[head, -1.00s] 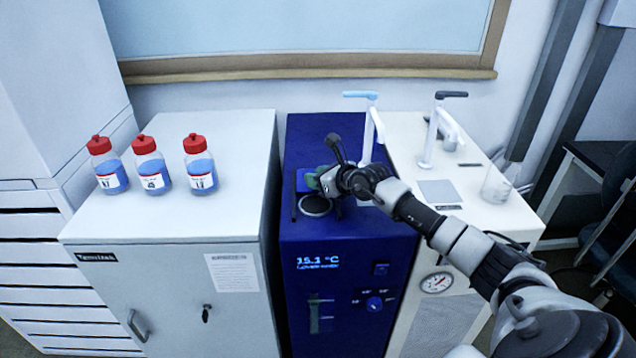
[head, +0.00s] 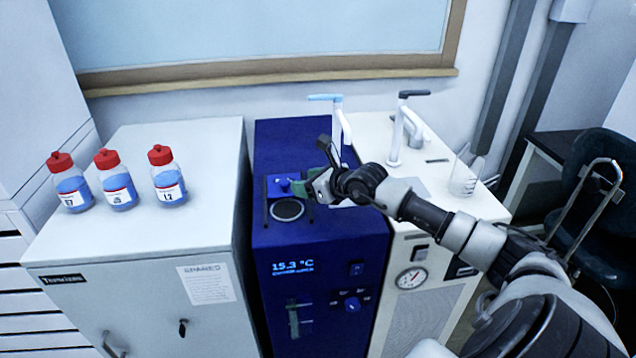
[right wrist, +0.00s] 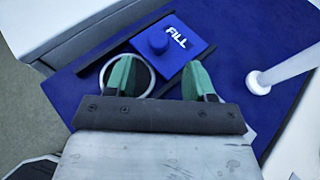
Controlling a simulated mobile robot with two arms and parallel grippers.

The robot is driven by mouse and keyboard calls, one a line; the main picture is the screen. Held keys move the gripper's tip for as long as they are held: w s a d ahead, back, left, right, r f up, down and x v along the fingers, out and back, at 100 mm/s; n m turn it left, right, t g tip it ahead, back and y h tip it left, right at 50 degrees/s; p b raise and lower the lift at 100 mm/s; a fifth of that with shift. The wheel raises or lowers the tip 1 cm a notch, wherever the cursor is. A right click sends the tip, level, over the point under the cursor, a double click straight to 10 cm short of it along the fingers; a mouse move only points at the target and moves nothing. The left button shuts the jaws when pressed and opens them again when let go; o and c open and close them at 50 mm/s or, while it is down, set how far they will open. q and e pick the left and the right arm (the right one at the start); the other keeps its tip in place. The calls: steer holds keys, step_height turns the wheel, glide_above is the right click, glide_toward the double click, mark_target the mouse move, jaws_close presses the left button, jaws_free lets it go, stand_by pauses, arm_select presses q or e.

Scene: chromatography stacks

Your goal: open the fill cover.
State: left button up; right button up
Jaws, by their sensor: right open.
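The fill cover is a blue square plate with a round knob and the word FILL, seen in the right wrist view (right wrist: 182,46) and the head view (head: 280,188). It sits between two dark rails on top of the dark blue unit. A round, silver-rimmed fill opening (head: 287,210) lies uncovered beside it, on the near side in the head view. My right gripper (right wrist: 158,80) is open and empty, its green fingers apart. In the head view (head: 306,190) it is just right of the cover. One finger partly hides the opening in the wrist view. My left gripper is not in view.
Three red-capped bottles (head: 118,185) stand on the grey cabinet (head: 150,245) at left. A tap-like white post with a blue handle (head: 338,125) rises behind my gripper. A white unit (head: 430,180) with a glass beaker (head: 464,178) stands at right.

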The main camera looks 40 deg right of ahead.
steer(key=shift+v, duration=2)
